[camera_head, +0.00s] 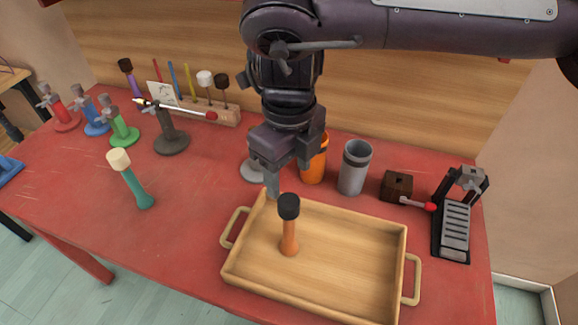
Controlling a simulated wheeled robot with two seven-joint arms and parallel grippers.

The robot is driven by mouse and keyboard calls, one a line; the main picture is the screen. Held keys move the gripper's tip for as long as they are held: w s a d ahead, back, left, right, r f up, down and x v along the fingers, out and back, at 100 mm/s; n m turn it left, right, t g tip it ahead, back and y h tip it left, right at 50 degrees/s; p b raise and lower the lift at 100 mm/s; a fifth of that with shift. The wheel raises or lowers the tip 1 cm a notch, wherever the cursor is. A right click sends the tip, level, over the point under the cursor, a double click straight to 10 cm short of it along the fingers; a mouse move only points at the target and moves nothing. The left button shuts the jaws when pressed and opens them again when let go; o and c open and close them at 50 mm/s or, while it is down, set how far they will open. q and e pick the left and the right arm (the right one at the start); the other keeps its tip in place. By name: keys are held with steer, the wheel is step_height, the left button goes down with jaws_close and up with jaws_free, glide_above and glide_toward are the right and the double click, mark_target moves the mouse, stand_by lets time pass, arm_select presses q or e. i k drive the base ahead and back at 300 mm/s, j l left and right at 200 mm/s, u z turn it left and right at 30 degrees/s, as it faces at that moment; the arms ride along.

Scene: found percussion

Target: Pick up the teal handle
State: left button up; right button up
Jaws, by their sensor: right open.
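The teal handle (138,188) stands upright, slightly tilted in the picture, on the left part of the red table, with a cream head (118,159) on top. Nothing touches it. My right gripper (286,178) hangs down from above near the middle of the table, over the back left corner of the wooden tray. It is open and seems empty, well to the right of the teal handle. My left gripper is not in view.
The wooden tray (253,281) holds an orange handle (289,239) with a black head. Orange (314,168) and grey (354,170) cups, a brown block (397,186) and a pedal (455,230) stand right. Coloured stands and a rack (226,116) line the back left. Table around the teal handle is clear.

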mark_target(144, 201)
steer(key=k, duration=1.5)
